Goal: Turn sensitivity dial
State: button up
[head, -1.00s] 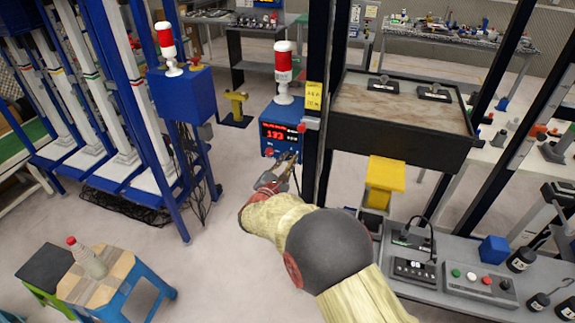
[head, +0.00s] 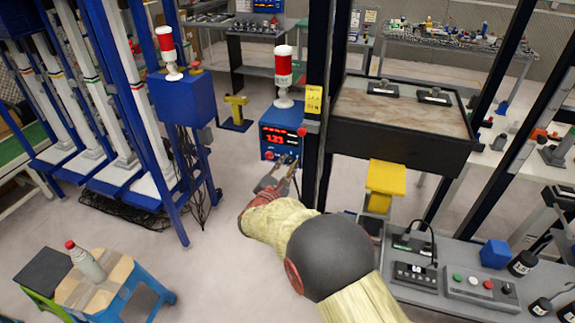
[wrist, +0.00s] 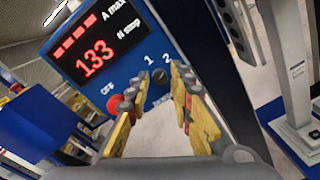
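The blue control box (head: 268,152) stands at the centre of the head view, its red display (wrist: 92,45) reading 133 in the wrist view. Below the display, the wrist view shows a red knob (wrist: 116,102) marked OFF. To its right, a small dark dial (wrist: 160,101) sits under the marks 1 and 2, with a partly hidden label. My gripper (wrist: 160,112) is open and empty, with its yellow-sided fingers on either side of the dial. The fingers look apart from the dial, but I cannot tell the depth. My gripper (head: 278,172) also shows just below the box in the head view.
A dark upright post (head: 316,110) stands close to the right of the box. A red-and-white beacon (head: 284,75) rises from the box top. A black-edged tray table (head: 400,140) and a grey bench (head: 440,290) lie to the right. Open floor lies to the left.

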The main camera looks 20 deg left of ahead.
jog(key=s, duration=1.2)
jog(key=shift+r, duration=0.15)
jog(key=shift+d, duration=0.1)
jog(key=s+d+f+m+g+h, duration=0.2)
jog(key=d+f+m+g+h, duration=0.1)
jog(key=d+f, duration=0.4)
jog(key=s+d+m+g+h, duration=0.2)
jog(key=s+d+m+g, duration=0.25)
jog(key=d, duration=0.45)
jog(key=s+d+m+g+h, duration=0.25)
jog(key=s+d+m, duration=0.2)
jog(key=d, duration=0.45)
jog(key=s+d+r+m+g+y, duration=0.3)
jog(key=s+d+r+m, duration=0.1)
jog(key=s+d+m, duration=0.3)
jog(key=s+d+r+m+g+y, duration=0.2)
jog(key=s+d+r+m+y, duration=0.3)
jog(key=s, duration=0.3)
jog(key=s+d+r+m+t, duration=0.3)
jog(key=d+r+m, duration=0.2)
jog(key=d+r, duration=0.3)
jog(key=shift+d+r+m+h, duration=0.25)
jog(key=shift+d+h, duration=0.2)
jog(key=shift+d, duration=0.55)
